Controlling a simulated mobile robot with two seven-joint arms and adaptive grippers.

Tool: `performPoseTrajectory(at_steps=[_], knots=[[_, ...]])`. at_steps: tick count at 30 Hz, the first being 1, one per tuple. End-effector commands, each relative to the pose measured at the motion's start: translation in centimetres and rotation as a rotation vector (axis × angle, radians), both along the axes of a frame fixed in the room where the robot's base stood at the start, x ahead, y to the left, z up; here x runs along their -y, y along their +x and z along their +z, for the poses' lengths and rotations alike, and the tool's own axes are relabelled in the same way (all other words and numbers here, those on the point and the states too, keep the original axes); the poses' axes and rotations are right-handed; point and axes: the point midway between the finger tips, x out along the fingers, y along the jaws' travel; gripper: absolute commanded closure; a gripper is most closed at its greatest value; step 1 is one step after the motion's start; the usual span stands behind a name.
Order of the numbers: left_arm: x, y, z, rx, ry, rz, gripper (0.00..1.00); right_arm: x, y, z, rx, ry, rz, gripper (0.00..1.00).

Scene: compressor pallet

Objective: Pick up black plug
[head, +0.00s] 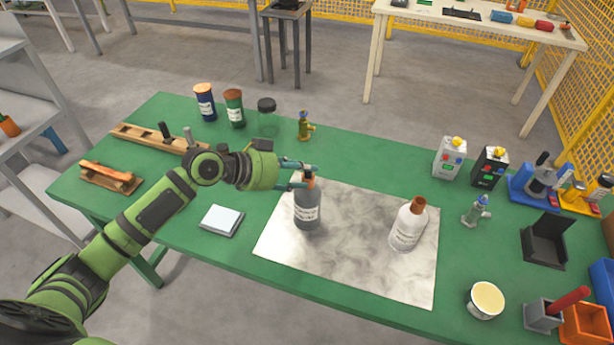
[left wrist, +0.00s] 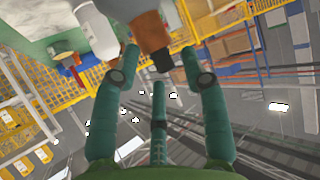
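A dark grey bottle (head: 307,212) with a white label stands upright on the marbled sheet. Its orange-brown neck (left wrist: 151,32) and a small black plug (left wrist: 162,62) at its tip show in the left wrist view. My left gripper (head: 309,177) is at the bottle's top, coming from the left. In the left wrist view its teal fingers are spread, with the plug between them; contact cannot be told. In the head view the fingers partly hide the plug. Another black upright piece (head: 165,131) stands in a wooden rack (head: 140,134) at the left. My right gripper is not in view.
A white bottle (head: 407,228) with a brown cap stands right of the grey one on the marbled sheet (head: 350,265). Jars (head: 234,110) stand behind my left arm. A white-topped block (head: 221,220) lies left of the sheet. Containers and fixtures crowd the right side.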

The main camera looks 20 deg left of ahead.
Motion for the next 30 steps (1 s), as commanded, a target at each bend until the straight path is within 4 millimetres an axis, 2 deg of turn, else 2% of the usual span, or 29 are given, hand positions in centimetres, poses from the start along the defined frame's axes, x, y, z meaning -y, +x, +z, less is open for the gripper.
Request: performPoseTrajectory(at_steps=[1, 3, 16, 17, 20, 25, 30], knots=[[0.0, 0.0, 0.0, 0.000, 0.000, 0.000, 0.79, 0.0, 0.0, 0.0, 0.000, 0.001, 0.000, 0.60], [0.0, 0.0, 0.0, 0.000, 0.000, 0.001, 0.92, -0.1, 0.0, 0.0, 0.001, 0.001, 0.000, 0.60], [0.0, 0.0, 0.4, 0.003, -0.002, 0.000, 0.93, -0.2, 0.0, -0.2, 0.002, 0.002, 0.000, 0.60], [0.0, 0.0, 0.6, 0.003, -0.002, 0.000, 0.96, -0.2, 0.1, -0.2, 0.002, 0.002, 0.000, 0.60], [-0.1, 0.1, 1.5, 0.007, -0.001, 0.000, 0.96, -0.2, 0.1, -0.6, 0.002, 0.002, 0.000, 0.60], [-0.1, 0.1, 4.1, 0.009, 0.002, -0.001, 0.96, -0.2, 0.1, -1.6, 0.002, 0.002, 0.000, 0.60], [3.2, -2.0, 6.2, 0.008, 0.000, -0.008, 0.97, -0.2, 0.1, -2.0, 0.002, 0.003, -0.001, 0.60]])
